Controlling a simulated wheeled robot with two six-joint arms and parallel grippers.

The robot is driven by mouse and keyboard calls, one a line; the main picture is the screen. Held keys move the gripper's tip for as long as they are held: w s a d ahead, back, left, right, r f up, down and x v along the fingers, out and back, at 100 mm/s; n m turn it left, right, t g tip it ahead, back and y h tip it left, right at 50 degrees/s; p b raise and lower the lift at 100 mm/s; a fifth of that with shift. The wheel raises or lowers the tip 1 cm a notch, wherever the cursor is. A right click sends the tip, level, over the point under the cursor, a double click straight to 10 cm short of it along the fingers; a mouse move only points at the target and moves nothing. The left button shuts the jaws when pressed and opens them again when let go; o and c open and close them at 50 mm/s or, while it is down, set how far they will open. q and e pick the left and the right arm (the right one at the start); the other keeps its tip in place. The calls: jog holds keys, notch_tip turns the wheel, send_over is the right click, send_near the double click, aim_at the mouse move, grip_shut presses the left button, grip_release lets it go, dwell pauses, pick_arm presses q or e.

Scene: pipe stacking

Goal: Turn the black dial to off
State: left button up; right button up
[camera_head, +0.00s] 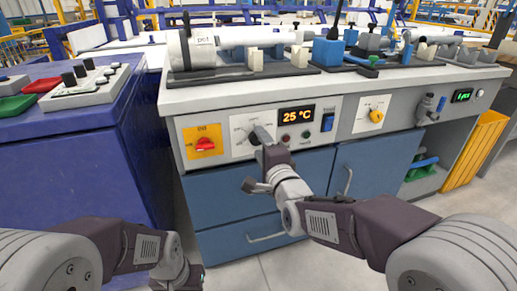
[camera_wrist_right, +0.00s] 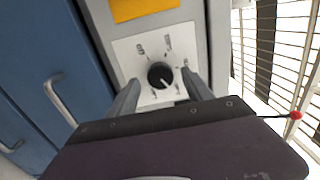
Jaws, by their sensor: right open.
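The black dial (camera_wrist_right: 160,75) sits on a white plate (camera_wrist_right: 142,50) with small markings around it, in the right wrist view. A light mark on the dial points to the lower right. My right gripper (camera_wrist_right: 160,80) is open, with one finger on each side of the dial; I cannot tell whether they touch it.
Right of the plate are a 25 °C display (camera_head: 296,116), a blue switch (camera_head: 327,122) and a yellow knob (camera_head: 376,116). Left of it is a red switch (camera_head: 205,144) on yellow. Pipes and blocks lie on the bench top. A blue cabinet (camera_head: 75,160) stands left.

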jog(key=shift+x, duration=1)
grip_shut()
